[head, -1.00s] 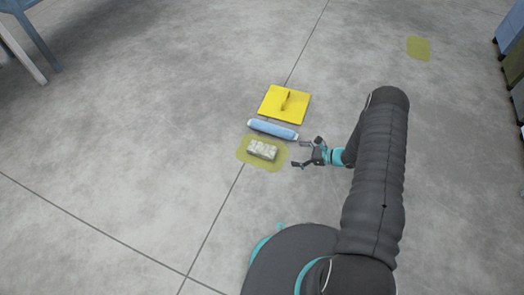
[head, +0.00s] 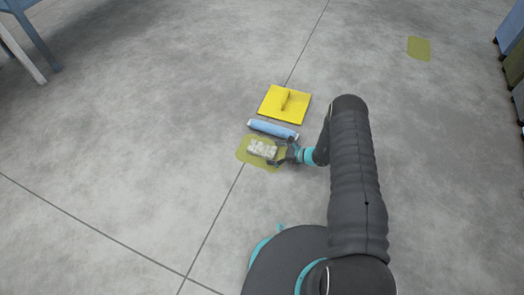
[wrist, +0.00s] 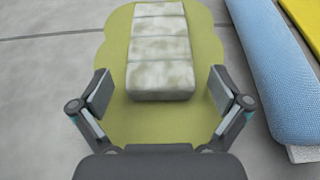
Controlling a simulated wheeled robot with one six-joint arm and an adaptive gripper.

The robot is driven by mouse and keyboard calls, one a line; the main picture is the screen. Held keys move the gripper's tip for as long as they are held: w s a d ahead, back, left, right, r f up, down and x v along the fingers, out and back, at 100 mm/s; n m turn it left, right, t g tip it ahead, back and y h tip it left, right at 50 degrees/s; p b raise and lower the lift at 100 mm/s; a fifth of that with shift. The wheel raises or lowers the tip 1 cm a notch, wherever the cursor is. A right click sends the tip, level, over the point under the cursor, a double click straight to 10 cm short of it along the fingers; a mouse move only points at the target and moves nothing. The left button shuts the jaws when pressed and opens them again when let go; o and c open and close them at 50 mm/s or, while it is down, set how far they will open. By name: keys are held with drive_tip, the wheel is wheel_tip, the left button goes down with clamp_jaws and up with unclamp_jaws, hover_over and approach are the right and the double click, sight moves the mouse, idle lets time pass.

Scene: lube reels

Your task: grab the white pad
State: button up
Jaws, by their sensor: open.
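The white pad (head: 262,149) is a pale, mottled block with ridged segments. It lies on a yellow-green patch (head: 246,160) on the floor. In the wrist view the pad (wrist: 161,50) runs away from me, its near end at the level of my fingertips. My gripper (head: 281,150) is at the pad's right end in the head view. In the wrist view my gripper (wrist: 158,92) is open, one finger on each side of the pad's near end, with a gap on both sides.
A blue roll (head: 273,129) lies just beyond the pad and close to my right finger in the wrist view (wrist: 275,85). A yellow plate with a handle (head: 284,104) lies behind it. Another yellow-green patch (head: 419,48) is at the far right.

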drive_tip(key=shift+a+f, duration=0.15)
drive_tip(key=shift+a, duration=0.1)
drive_tip(key=c, duration=1.2)
